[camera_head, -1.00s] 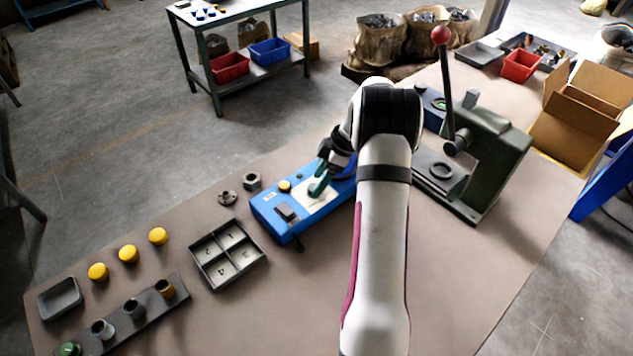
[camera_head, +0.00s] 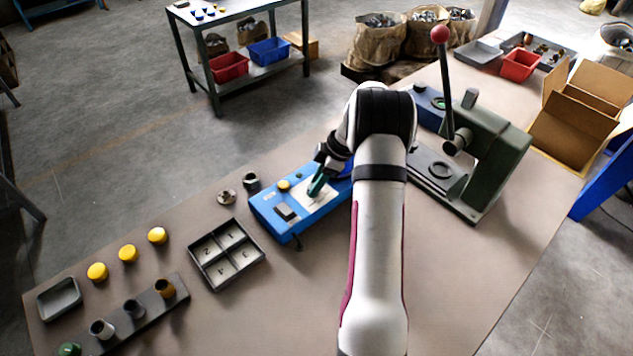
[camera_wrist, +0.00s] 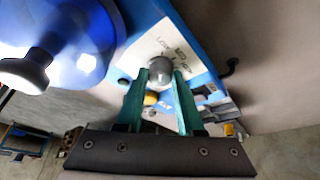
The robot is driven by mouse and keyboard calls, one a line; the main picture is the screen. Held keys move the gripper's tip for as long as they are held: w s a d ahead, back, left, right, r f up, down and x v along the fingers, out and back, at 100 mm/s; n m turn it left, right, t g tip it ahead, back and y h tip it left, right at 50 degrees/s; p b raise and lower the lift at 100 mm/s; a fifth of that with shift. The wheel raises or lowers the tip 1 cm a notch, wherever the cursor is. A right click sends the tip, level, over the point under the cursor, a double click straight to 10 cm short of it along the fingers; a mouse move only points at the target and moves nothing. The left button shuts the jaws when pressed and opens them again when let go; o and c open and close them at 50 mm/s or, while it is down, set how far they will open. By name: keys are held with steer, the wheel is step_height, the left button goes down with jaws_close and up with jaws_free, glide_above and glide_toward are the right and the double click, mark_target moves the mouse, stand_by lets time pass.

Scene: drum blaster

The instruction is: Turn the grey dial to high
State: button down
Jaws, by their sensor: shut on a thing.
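The grey dial (camera_wrist: 160,69) is a round knob on the white label plate (camera_head: 322,206) of the blue control box (camera_head: 265,211). In the wrist view it sits between the tips of my gripper's two green fingers (camera_wrist: 160,80), which are shut on it. The label plate (camera_wrist: 160,38) bears printed words around the dial, small and partly covered; I cannot tell which setting the dial points to. In the head view my gripper (camera_head: 317,187) reaches down to the plate and hides the dial.
A yellow button (camera_head: 284,186) and a dark rocker switch (camera_head: 286,212) are on the same box. A large blue rounded body (camera_wrist: 80,50) is close on the left in the wrist view. A green lever press (camera_head: 480,165) stands right of my arm. A divided tray (camera_head: 226,254) lies left.

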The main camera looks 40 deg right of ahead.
steer(key=shift+m, duration=0.3)
steer(key=m, duration=0.2)
steer(key=m+h, duration=0.1)
steer(key=shift+s+a+m+t, duration=0.15)
steer(key=shift+m+t, duration=0.25)
steer(key=m+h, duration=0.1)
steer(key=m, duration=0.1)
steer(key=m+h, duration=0.1)
steer(key=m, duration=0.1)
steer(key=shift+a+m, duration=0.2)
steer(key=shift+m, duration=0.1)
steer(key=m+h, duration=0.2)
steer(key=m, duration=0.2)
steer(key=shift+a, duration=0.15)
steer(key=shift+a+m+g+h, duration=0.15)
steer(key=shift+m+h, duration=0.2)
steer(key=shift+m, duration=0.85)
steer(key=shift+m+g+h, duration=0.15)
steer(key=shift+m+h, duration=0.2)
steer(key=shift+m, duration=0.85)
steer(key=c, duration=0.5)
jaws_free()
steer(key=shift+c, duration=0.2)
